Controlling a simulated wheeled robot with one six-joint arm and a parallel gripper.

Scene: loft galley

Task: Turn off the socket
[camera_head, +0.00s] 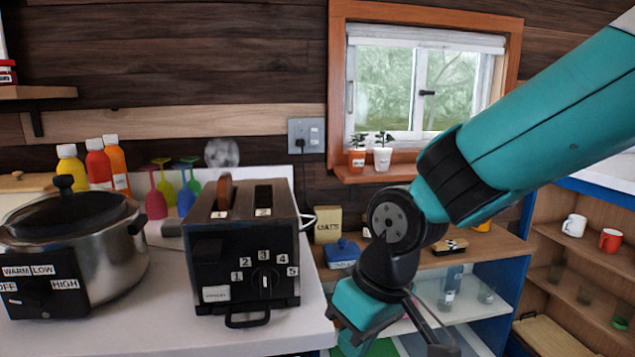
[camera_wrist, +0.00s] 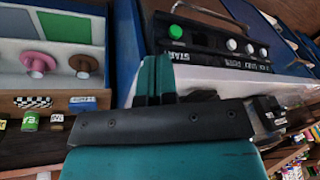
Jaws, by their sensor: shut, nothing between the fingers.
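The socket (camera_head: 306,135) is a grey plate on the wooden wall, left of the window, in the head view. A black plug sits in its left part, and small light switches show at its right; their position is too small to tell. My gripper (camera_wrist: 154,75) is shut and empty in the wrist view, its teal fingers together. In the head view it hangs low, right of the counter, well below and to the right of the socket and not touching it. Its fingertips are not clear there. The socket is not in the wrist view.
A toaster (camera_head: 245,255) and a slow cooker (camera_head: 75,250) stand on the white counter (camera_head: 180,338) in front of that wall. Potted plants (camera_head: 382,157) stand on the windowsill. The wrist view shows a black control panel (camera_wrist: 215,45) with a green button.

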